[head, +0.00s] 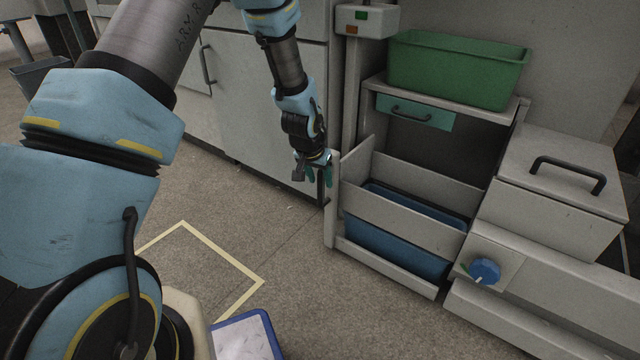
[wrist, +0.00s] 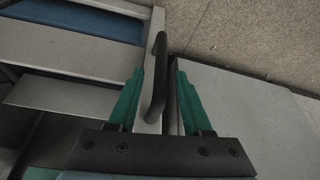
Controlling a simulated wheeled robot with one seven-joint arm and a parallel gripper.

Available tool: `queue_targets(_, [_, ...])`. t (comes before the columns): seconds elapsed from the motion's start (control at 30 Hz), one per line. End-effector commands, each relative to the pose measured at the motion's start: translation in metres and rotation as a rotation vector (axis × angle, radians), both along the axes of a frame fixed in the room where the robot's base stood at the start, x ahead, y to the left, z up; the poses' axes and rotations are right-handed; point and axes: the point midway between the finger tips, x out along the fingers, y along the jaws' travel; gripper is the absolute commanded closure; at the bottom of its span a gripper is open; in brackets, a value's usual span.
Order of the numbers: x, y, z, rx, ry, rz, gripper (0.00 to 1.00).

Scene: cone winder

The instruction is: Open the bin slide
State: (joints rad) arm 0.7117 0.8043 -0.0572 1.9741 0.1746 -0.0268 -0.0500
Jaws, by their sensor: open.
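The bin slide (head: 405,222) is a low grey pull-out frame in the lower part of the machine, around a blue bin (head: 400,246). A narrow grey panel at its left end carries a black bar handle (wrist: 158,84). My gripper (head: 322,174) is at this left end, pointing down. In the wrist view, my gripper (wrist: 160,72) has its two teal fingers open, one on each side of the black handle. The fingers do not look closed on it. The handle is mostly hidden behind my gripper in the head view.
A teal drawer (head: 414,113) with a black handle sits above the bin, under a green crate (head: 455,72). A grey box (head: 560,180) and a blue knob (head: 484,271) are at the right. Pale cabinets (head: 262,100) stand behind my arm.

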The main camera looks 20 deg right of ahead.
Motion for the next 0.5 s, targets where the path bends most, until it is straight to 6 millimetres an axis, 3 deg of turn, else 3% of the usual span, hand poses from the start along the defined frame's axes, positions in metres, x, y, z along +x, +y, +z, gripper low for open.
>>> queue_targets(0.37, [0.0013, -0.0016, -0.0052, 0.0, 0.0, 0.0, 0.5])
queue_targets(0.5, [0.0013, -0.0015, -0.0051, 0.0, 0.0, 0.0, 0.66])
